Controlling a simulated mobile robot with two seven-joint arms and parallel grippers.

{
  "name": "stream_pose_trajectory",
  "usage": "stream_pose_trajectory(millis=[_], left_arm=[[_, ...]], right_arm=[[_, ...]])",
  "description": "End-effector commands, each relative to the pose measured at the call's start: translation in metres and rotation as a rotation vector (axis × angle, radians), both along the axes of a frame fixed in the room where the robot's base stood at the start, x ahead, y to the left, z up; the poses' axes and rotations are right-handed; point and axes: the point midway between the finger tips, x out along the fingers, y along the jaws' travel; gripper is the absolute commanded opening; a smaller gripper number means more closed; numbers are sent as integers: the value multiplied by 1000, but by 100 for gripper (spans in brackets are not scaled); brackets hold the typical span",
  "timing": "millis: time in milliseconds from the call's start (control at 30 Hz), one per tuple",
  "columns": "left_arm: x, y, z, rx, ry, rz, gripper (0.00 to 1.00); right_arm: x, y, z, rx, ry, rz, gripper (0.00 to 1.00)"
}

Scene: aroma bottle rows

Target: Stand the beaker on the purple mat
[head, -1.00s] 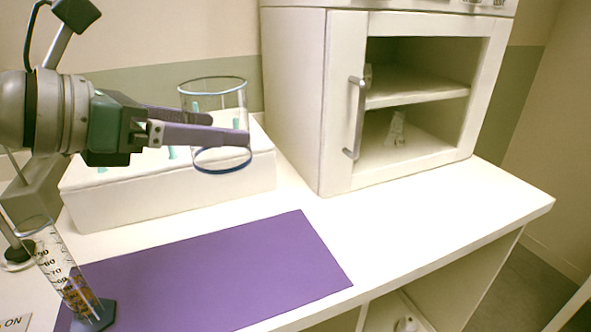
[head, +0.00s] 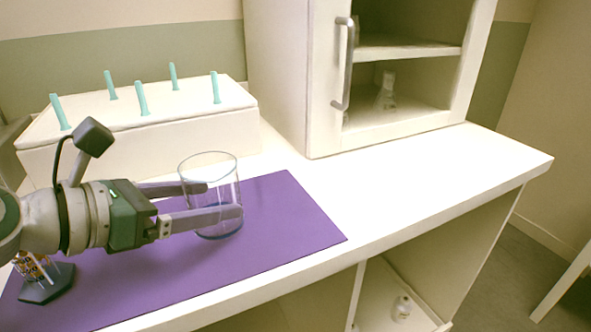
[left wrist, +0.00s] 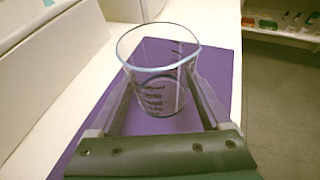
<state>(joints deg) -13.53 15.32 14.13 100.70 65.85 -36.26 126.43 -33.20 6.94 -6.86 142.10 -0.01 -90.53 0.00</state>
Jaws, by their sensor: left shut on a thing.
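The clear glass beaker (head: 222,172) is upright over the far part of the purple mat (head: 290,232) in the head view. My left gripper (head: 222,201) has its two fingers on either side of it and is shut on it. The beaker also shows between the fingers in the left wrist view (left wrist: 160,92), with dark markings on its wall and the mat (left wrist: 222,72) around and below it. Its base looks at or very near the mat; I cannot tell if it touches. My right gripper is not in view.
A white rack box (head: 140,150) with several teal pegs (head: 141,98) stands behind the mat. A cabinet (head: 290,80) with an open front and a small flask (head: 386,92) stands at back right. A dark hexagonal base (head: 48,284) is on the mat's left end.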

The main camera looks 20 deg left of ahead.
Motion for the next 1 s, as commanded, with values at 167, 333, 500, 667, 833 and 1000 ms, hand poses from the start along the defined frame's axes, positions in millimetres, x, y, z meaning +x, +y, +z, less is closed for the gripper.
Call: stream_pose_trajectory(millis=[167, 333, 500, 667, 833, 1000], left_arm=[[1, 0, -1, 1, -3, -1, 13], [0, 0, -4, 2, -3, 0, 13], [0, 0, -4, 1, -2, -1, 97], [0, 0, -4, 1, -2, -1, 100], [-1, 0, 0, 1, -1, 0, 100], [-24, 8, 10, 3, 1, 0, 100]], right_arm=[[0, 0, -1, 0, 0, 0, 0], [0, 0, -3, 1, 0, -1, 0], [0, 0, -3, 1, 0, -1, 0], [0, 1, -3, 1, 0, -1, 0], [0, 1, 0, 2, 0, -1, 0], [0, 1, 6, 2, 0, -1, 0]])
